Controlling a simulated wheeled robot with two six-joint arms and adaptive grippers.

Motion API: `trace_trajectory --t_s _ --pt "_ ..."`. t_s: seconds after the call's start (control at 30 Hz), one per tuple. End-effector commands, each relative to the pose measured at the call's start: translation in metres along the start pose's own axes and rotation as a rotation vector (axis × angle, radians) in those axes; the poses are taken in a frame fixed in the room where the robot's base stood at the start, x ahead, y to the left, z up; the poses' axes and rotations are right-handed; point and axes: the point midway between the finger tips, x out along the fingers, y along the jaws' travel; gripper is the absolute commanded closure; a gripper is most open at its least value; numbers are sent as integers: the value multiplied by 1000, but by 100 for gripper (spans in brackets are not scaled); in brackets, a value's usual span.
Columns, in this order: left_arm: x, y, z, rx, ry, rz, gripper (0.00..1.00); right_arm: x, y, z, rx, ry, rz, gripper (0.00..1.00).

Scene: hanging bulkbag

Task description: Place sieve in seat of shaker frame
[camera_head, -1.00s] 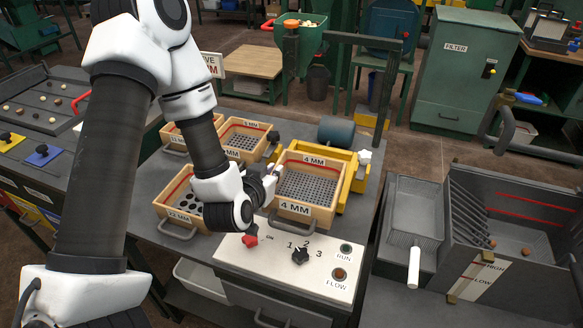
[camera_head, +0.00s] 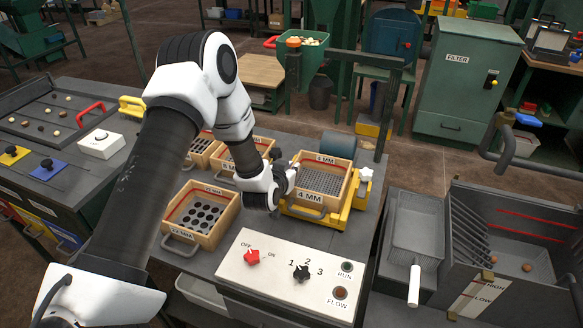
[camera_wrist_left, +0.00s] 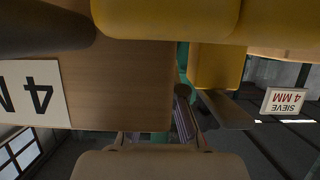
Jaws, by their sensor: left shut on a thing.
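The wooden 4 MM sieve (camera_head: 325,212) sits within the outline of the yellow shaker frame (camera_head: 345,217); I cannot tell whether it is fully down in the seat. Its perforated mesh (camera_head: 322,181) is empty and looks level. My left gripper (camera_head: 291,178) is shut on the sieve's left wall. In the left wrist view the sieve's wooden wall (camera_wrist_left: 125,90) and "4" label are close and upside down. Yellow frame parts (camera_wrist_left: 165,18) lie right beside the wood there. My right gripper is not in view.
The 22 MM sieve (camera_head: 222,239) stands at the left, with other sieves behind it. A control panel (camera_head: 288,275) with red and black knobs is in front. A green hopper (camera_head: 303,62) and its post stand behind. A grey scoop (camera_head: 414,240) lies at the right.

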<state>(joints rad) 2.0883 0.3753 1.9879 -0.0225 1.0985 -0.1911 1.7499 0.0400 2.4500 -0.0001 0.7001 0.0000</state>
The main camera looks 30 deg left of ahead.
Motion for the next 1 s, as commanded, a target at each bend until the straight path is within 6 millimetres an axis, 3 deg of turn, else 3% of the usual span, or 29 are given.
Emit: trace_trajectory --t_s 0.1,0.17,0.57,1.0 --pt "1 0 2 -1 1 0 100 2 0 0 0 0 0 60" --pt "1 0 2 0 0 0 82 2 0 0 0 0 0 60" --pt "-7 0 1 -2 -1 -1 82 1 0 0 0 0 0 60" --pt "-107 0 1 -3 -1 -1 82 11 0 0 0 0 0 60"
